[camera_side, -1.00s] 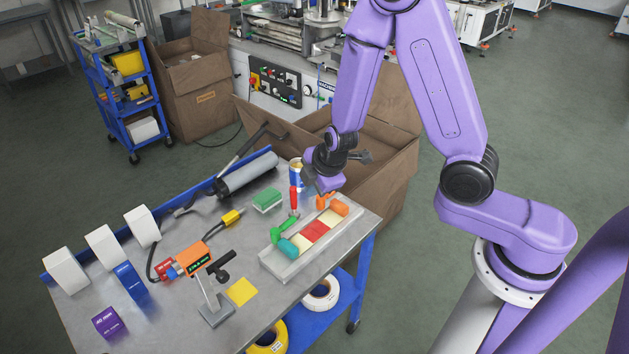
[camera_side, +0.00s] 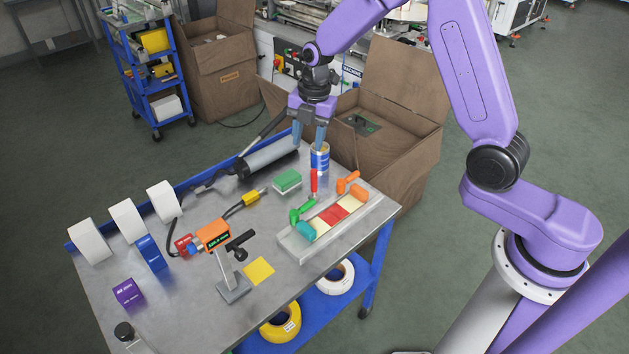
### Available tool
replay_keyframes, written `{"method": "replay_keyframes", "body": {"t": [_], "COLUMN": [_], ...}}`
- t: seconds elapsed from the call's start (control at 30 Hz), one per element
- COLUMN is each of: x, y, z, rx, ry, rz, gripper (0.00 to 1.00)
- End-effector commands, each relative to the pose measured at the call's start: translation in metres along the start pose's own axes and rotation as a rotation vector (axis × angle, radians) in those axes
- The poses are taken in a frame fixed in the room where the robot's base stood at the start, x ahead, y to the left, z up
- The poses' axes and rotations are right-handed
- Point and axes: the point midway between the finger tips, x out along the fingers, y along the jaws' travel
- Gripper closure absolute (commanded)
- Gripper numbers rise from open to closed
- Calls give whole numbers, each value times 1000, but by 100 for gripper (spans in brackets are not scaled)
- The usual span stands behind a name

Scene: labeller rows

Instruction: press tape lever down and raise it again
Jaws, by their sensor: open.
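A grey metal base (camera_side: 370,219) near the right edge of the bench carries a row of coloured levers. A red lever (camera_side: 314,183) stands upright. A green lever (camera_side: 301,211) and an orange lever (camera_side: 349,182) lean over, and a teal handle (camera_side: 306,231) sits at the near end. Red and cream segments lie between them. No label legible here tells which is the tape lever. My gripper (camera_side: 309,146) points down with its fingers apart and empty. It is above and behind the lever row, close to a blue and white can (camera_side: 320,158); I cannot tell whether it touches it.
A grey roller (camera_side: 268,160) lies along the back edge. A green sponge-like block (camera_side: 287,180), an orange device on a stand (camera_side: 213,236) and a yellow pad (camera_side: 259,271) are left of the levers. White rolls (camera_side: 127,221) stand at far left. An open box (camera_side: 400,150) is behind.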

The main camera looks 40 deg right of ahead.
Motion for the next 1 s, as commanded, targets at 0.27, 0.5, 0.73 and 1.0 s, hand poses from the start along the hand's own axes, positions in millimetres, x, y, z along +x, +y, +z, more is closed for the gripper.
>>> {"method": "replay_keyframes", "body": {"t": [0.27,0.5,0.73,1.0], "x": [-12,17,60,110], "y": [-3,-7,-11,-16], "z": [26,26,28,30], "rx": [-104,-104,-103,-102], "ry": [-36,-33,-32,-33], "rz": [-106,-111,-110,-108], "gripper": [55,55,55,55]}}
